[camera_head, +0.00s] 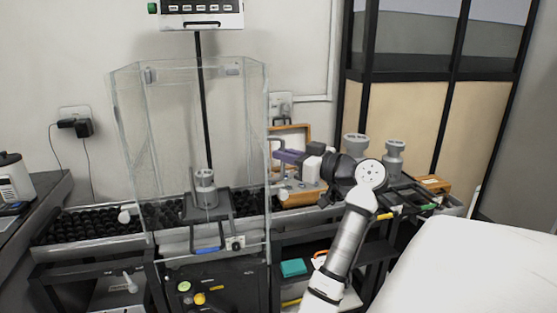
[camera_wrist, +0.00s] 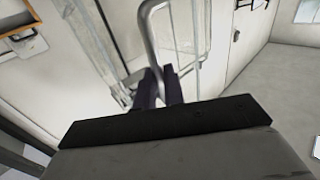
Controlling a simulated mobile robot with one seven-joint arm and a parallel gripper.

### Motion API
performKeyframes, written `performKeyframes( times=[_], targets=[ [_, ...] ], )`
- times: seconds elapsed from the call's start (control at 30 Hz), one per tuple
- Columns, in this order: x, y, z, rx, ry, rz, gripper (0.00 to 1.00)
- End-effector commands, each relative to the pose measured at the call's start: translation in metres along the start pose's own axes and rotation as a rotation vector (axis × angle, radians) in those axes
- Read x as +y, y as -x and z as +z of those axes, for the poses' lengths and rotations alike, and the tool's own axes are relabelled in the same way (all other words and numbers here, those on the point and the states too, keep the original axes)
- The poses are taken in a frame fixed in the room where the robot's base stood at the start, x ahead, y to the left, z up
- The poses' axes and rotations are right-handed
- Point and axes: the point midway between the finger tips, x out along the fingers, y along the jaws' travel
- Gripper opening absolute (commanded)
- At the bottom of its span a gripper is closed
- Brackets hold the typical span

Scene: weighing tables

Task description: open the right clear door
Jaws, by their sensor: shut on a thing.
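The clear case (camera_head: 185,115) stands on the weighing table, with a grey metal weight (camera_head: 205,188) on the pan inside. Its right clear door (camera_head: 256,130) is seen at a steep angle, and I cannot tell whether it stands ajar. My gripper (camera_head: 279,156) reaches in from the right, beside that door. In the wrist view, the dark fingers (camera_wrist: 160,88) are shut on a bent grey bar handle (camera_wrist: 148,38). The fingers hide part of the handle.
An open wooden box (camera_head: 291,134) and grey weights (camera_head: 394,158) stand right of the case, behind and beside my arm. A display (camera_head: 201,14) on a black pole rises behind the case. A white surface (camera_head: 450,265) fills the lower right.

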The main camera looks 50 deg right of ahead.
Motion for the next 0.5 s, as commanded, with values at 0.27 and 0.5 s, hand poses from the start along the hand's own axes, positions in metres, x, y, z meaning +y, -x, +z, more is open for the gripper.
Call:
performKeyframes(
  times=[0.27,0.5],
  targets=[
    [0.0072,-0.0042,0.0016,-0.004,-0.007,0.002,0.00],
    [0.0071,-0.0052,0.0025,-0.006,-0.008,0.000,0.00]
  ],
)
